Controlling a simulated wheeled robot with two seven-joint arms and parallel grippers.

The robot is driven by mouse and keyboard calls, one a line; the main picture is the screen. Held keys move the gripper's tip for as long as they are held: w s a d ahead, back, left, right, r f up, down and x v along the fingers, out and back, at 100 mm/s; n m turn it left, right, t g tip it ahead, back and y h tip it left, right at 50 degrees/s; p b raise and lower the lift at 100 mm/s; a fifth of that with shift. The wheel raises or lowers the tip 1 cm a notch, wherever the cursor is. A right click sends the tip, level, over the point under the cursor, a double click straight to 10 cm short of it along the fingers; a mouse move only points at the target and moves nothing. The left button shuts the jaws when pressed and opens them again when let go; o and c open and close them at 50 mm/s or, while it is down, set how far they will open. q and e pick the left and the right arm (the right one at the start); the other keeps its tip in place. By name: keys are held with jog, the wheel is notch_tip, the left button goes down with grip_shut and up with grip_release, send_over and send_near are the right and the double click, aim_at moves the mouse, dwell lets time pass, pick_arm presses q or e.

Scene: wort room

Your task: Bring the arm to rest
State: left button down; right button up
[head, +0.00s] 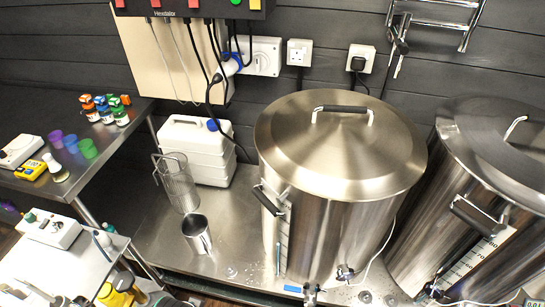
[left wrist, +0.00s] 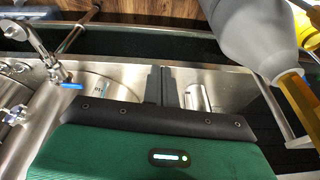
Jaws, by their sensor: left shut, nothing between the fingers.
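My left gripper (left wrist: 160,85) shows in the left wrist view, its two dark fingers close together with nothing between them. It is over the steel bench (left wrist: 125,80), which carries a metal jug (left wrist: 197,97) just right of the fingertips. I cannot make out either gripper in the head view. No part of my right arm is clearly visible.
Two large lidded steel vessels (head: 335,150) (head: 485,190) stand on the bench, with taps at their front. A mesh cylinder (head: 178,185), the steel jug (head: 197,235) and a white canister (head: 197,150) stand left. A grey rounded object (left wrist: 250,35) looms close in the left wrist view.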

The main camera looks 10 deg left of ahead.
pick_arm(q)
jog(key=s+f+g, duration=0.1)
jog(key=s+f, duration=0.1)
jog(key=f, duration=1)
jog(key=s+f, duration=0.2)
jog(key=f, duration=1)
jog(key=s+a+f, duration=0.2)
jog(key=s+f, duration=0.6)
jog(key=s, duration=0.1)
jog(key=s+a+f+g, duration=0.1)
jog(key=s+f, duration=0.7)
jog(key=s, duration=0.1)
jog(key=shift+a, duration=0.35)
